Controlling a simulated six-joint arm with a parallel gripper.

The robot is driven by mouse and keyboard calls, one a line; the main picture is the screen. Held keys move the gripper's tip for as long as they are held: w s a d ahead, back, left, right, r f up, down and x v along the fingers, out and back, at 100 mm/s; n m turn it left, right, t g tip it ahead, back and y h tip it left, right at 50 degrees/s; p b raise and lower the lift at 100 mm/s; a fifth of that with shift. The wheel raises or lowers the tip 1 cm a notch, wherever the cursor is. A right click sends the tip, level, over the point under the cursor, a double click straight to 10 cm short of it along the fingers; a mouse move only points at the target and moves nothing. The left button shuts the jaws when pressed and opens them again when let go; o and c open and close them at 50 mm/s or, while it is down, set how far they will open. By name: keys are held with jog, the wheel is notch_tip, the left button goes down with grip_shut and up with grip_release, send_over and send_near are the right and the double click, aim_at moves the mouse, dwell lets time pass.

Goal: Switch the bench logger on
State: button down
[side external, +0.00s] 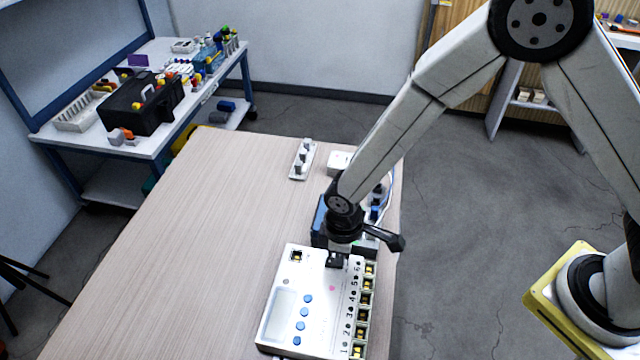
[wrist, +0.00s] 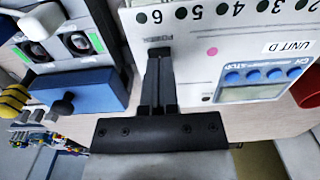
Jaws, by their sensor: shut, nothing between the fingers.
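The bench logger (side external: 277,325) is a white box with a grey display, several blue buttons and a row of numbered ports along its right edge. It lies near the front of the table. In the wrist view its panel (wrist: 190,45) shows a "UNIT D" label, a pink dot and print that looks like "POWER" by my fingertips. My gripper (side external: 337,259) is shut and empty, pointing down at the logger's far edge near port 6. In the wrist view the fingertips (wrist: 159,55) are over that print and hide whatever lies beneath. I cannot tell whether they touch the panel.
A white strip with pegs (side external: 303,160) and a small white box (side external: 338,161) are at the table's far end. The left of the wooden table (side external: 190,240) is clear.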

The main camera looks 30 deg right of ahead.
jog(key=shift+f, duration=0.4)
dwell(0.3)
jog(key=shift+r, duration=3.5)
jog(key=s+d+r+m+t, duration=0.1)
jog(key=s+d+r+m, duration=0.1)
jog(key=d, duration=0.5)
jog(key=s+d+r+m, duration=0.2)
jog(key=d+r+m, duration=0.2)
jog(key=d, duration=0.3)
jog(key=s+d+r+m+t, duration=0.1)
jog(key=s+d+r+m, duration=0.1)
jog(key=d, duration=0.5)
jog(key=shift+r+m+t, duration=0.3)
jog(key=shift+r+m, duration=0.1)
jog(key=shift+m, duration=0.1)
